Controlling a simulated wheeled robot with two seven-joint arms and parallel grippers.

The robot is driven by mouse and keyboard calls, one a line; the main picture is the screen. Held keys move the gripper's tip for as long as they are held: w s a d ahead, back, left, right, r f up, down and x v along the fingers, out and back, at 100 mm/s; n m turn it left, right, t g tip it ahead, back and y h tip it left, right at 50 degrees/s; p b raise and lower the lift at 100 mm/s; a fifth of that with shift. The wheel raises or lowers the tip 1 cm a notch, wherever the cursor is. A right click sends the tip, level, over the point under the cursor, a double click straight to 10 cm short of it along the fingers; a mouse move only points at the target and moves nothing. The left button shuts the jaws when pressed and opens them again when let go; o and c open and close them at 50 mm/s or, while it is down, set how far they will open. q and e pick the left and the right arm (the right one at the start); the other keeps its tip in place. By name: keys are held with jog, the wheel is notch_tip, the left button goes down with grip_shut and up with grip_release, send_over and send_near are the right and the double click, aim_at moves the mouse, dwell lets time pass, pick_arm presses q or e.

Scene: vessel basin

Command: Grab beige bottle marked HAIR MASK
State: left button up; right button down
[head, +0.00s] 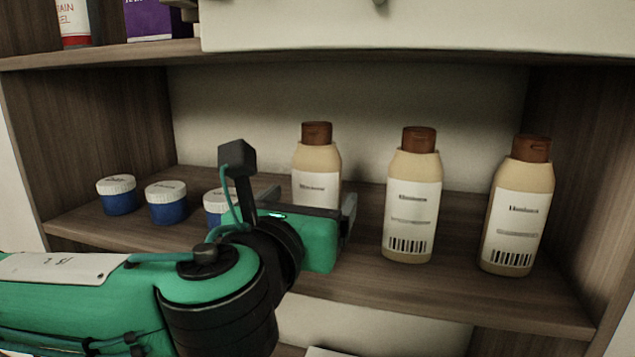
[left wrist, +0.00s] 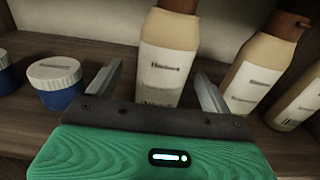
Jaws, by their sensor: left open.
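Three beige bottles with brown caps and white labels stand upright in a row on the shelf: a left one (head: 316,165), a middle one (head: 412,200) and a right one (head: 517,210). The label print is too blurred to read surely as HAIR MASK. My left gripper (left wrist: 158,85) is open, with its fingers on either side of the left bottle (left wrist: 168,60) in the left wrist view. The gripper hides this bottle's lower part in the head view. I cannot tell whether the fingers touch it. My right gripper is not in view.
Several blue jars with white lids, one of them at the far left (head: 117,196), stand left of the bottles on the wooden shelf (head: 455,285). An upper shelf (head: 110,54) and side walls enclose the space. The shelf front before the right bottles is clear.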

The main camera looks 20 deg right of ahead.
aim_at(320, 187)
pick_arm(q)
jog(key=shift+w+d+r+p, duration=0.2)
jog(key=shift+r+p, duration=0.05)
jog(key=shift+p, duration=0.1)
jog(key=p+x, duration=0.2)
jog(key=x, duration=0.2)
jog(key=shift+s+d+p, duration=0.1)
jog(key=shift+p, duration=0.25)
jog(key=shift+w+d+f, duration=0.15)
jog(key=shift+w, duration=0.1)
jog(key=shift+s, duration=0.1)
jog(key=c, duration=1.2)
jog(key=shift+o, duration=0.2)
